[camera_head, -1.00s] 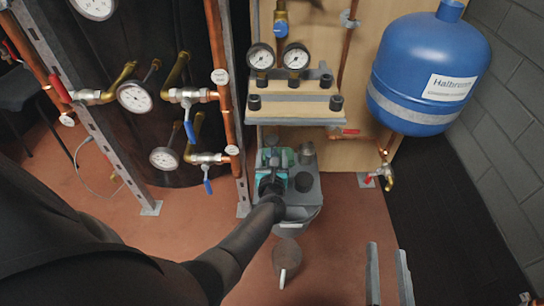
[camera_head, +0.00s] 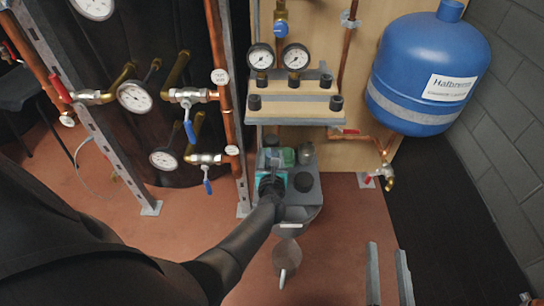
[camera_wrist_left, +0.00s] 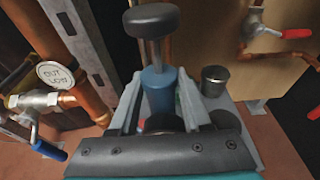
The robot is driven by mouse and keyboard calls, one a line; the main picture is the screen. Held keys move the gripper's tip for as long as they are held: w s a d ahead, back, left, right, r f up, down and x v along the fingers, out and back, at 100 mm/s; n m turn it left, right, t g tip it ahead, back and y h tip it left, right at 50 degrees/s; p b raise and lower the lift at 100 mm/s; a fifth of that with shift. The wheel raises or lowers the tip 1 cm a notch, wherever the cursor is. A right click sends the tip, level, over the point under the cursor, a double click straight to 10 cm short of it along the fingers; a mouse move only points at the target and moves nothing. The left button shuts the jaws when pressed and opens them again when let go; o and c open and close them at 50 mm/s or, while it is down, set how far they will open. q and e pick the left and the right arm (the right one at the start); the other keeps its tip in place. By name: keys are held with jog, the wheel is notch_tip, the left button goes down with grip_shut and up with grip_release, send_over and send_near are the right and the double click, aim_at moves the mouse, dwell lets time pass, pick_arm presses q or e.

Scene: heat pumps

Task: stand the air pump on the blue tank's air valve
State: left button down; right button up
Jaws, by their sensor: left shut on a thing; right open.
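The blue tank (camera_head: 428,75) with a white label hangs on the wooden panel at the upper right in the head view. A brass valve with a red handle (camera_head: 387,178) sits on copper pipe below it; I cannot tell which fitting is its air valve. My left gripper (camera_head: 272,180) is over the grey box, and its arm hides part of it. In the left wrist view the gripper (camera_wrist_left: 158,118) is shut on the air pump (camera_wrist_left: 158,90), which has a blue body, metal rod and black knob. My right gripper (camera_head: 388,272) is open and empty at the bottom.
The grey box (camera_head: 299,210) holds a metal cup (camera_head: 306,152) and a green item (camera_head: 287,157). Above it is a shelf (camera_head: 293,107) with black knobs and gauges. Pipes with valves and gauges stand on the left.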

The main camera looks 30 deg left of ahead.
aim_at(272, 148)
pick_arm(q)
jog(key=shift+r+p, duration=1.8)
jog(key=shift+r, duration=0.35)
